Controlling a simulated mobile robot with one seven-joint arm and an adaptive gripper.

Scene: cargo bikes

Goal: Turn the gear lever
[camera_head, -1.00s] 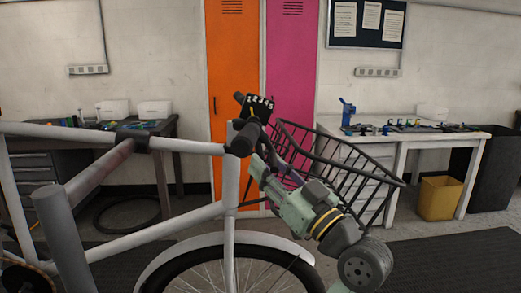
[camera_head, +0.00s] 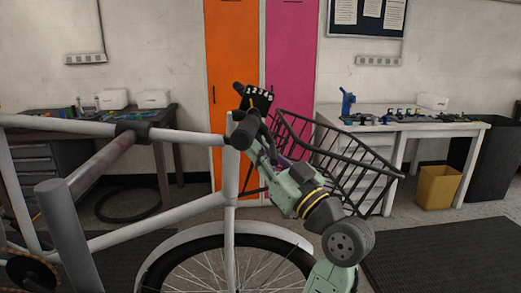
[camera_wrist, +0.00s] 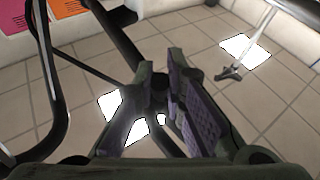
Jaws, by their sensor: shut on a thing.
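The gear indicator (camera_head: 257,97), a dark plate with numbers, sits on the handlebar at the top of the bike's head tube. A small yellowish mark shows below its numbers; the lever's own shape is hard to make out. My gripper (camera_wrist: 161,85) comes up from the lower right to just below the handlebar grip (camera_head: 241,134). In the head view its fingertips are hidden behind the grip. In the wrist view the two fingers are close together with a small dark piece between their tips, seemingly the gear lever, mostly hidden.
A black wire basket (camera_head: 350,165) hangs in front of the bike, right beside my arm. The white bike frame (camera_head: 180,213) and front wheel (camera_head: 235,268) lie left of and below the arm. A workbench (camera_head: 420,128) and yellow bin (camera_head: 438,187) stand behind at the right.

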